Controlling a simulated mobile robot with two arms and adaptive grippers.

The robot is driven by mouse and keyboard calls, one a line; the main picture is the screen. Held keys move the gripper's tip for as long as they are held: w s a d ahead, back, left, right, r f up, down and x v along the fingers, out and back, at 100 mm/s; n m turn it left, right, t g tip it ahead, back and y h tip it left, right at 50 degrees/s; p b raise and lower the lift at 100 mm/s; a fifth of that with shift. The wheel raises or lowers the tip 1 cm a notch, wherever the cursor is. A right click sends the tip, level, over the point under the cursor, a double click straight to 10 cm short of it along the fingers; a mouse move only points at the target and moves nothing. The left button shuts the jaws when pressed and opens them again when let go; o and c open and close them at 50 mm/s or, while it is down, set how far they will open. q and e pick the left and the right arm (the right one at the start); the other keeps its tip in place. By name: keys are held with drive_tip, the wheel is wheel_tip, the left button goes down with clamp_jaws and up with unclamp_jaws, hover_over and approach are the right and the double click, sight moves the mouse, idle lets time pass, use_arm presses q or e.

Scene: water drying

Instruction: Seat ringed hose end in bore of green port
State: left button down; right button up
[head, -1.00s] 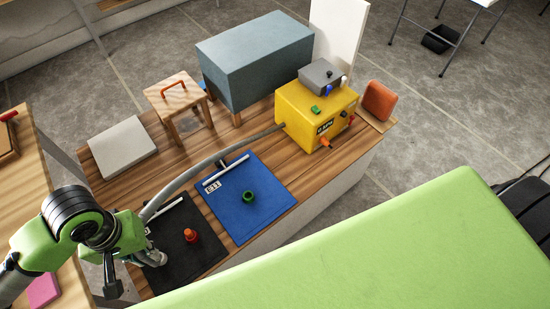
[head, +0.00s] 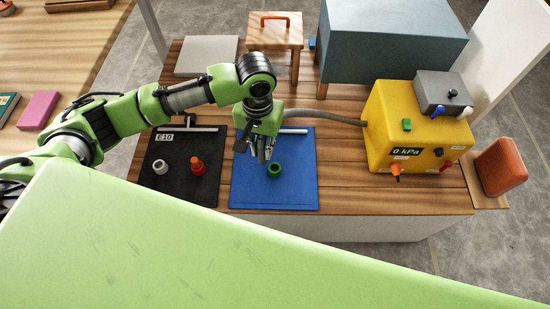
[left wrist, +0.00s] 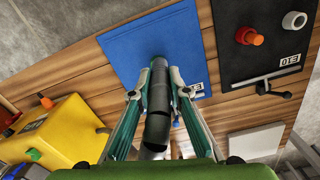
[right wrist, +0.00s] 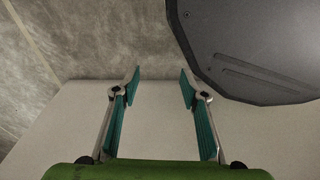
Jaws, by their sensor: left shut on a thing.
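The green port (head: 274,170) is a short ring standing on the blue mat (head: 250,195), its dark bore facing up. My left gripper (head: 264,153) is above the blue mat, just behind and left of the port in the head view. In the left wrist view it is shut on the grey hose end (left wrist: 158,100), which lies between the teal fingers and points toward the mat. I cannot make out its ring clearly. My right gripper (right wrist: 161,78) is open and empty.
The hose (head: 340,118) runs to the yellow pump box (head: 388,150), reading 0 kPa. A black mat (head: 170,190) marked E10 bears a pale grey port (head: 161,167) and a red-orange port (head: 197,166). A blue-grey box (head: 390,45) and a wooden stool (head: 275,35) stand behind.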

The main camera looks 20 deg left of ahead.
use_arm(q)
drive_tip(key=w+d+f+b, duration=0.1)
drive_tip(key=w+f+b, duration=0.6)
drive_tip(key=f+b, duration=0.1)
drive_tip(key=shift+d+f, duration=0.25)
drive_tip(key=shift+f, duration=0.3)
use_arm(e)
drive_tip(key=w+f, duration=0.3)
drive_tip(key=w, duration=0.2)
drive_tip(key=shift+a+f, duration=0.15)
drive_tip(key=shift+a, duration=0.15)
drive_tip(key=shift+w, duration=0.1)
use_arm(q)
wheel_tip(320, 180, down, 6)
drive_tip(key=b, duration=0.7)
drive_tip(key=shift+r+b, duration=0.1)
drive_tip(key=shift+b, duration=0.3)
use_arm(e)
wheel_tip(320, 180, up, 20)
drive_tip(key=w+t, duration=0.1)
drive_tip(key=w, duration=0.1)
drive_tip(key=shift+w+r+t, duration=0.2)
drive_tip(key=shift+w+t, duration=0.05)
drive_tip(key=shift+t, duration=0.15)
use_arm(q)
drive_tip(key=shift+s+r+p, duration=0.1)
drive_tip(key=shift+r+p, duration=0.05)
drive_tip(key=shift+p, duration=0.3)
use_arm(e)
drive_tip(key=shift+w+r, duration=0.1)
